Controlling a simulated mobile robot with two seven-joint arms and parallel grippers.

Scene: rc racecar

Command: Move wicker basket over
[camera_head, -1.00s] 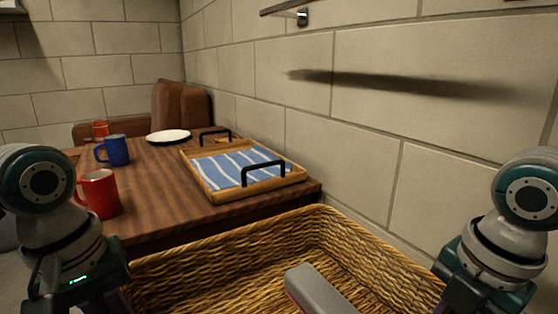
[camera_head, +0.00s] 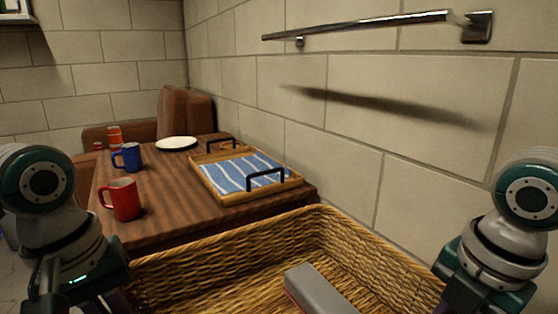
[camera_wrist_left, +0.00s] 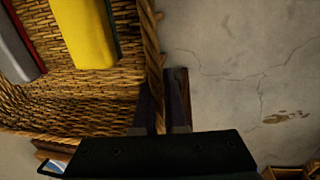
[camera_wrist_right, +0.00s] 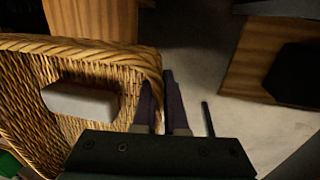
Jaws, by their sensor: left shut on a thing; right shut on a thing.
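The wicker basket (camera_head: 230,262) is at the bottom middle of the head view, between my two arms. A grey block-like item (camera_head: 318,288) is inside it. In the left wrist view my left gripper (camera_wrist_left: 163,112) is shut on the basket's rim (camera_wrist_left: 151,50); a yellow item (camera_wrist_left: 84,32) and a grey item (camera_wrist_left: 15,50) lie inside. In the right wrist view my right gripper (camera_wrist_right: 163,108) is shut on the opposite rim (camera_wrist_right: 105,50). The fingertips of both grippers are out of the head view.
A wooden table (camera_head: 168,205) stands ahead, close to the basket's far side. It bears a tray (camera_head: 238,199) with a striped cloth, a red mug (camera_head: 125,200), a blue mug (camera_head: 131,157) and a white plate (camera_head: 176,143). A block wall (camera_head: 420,150) with a metal rail (camera_head: 370,24) runs along the right.

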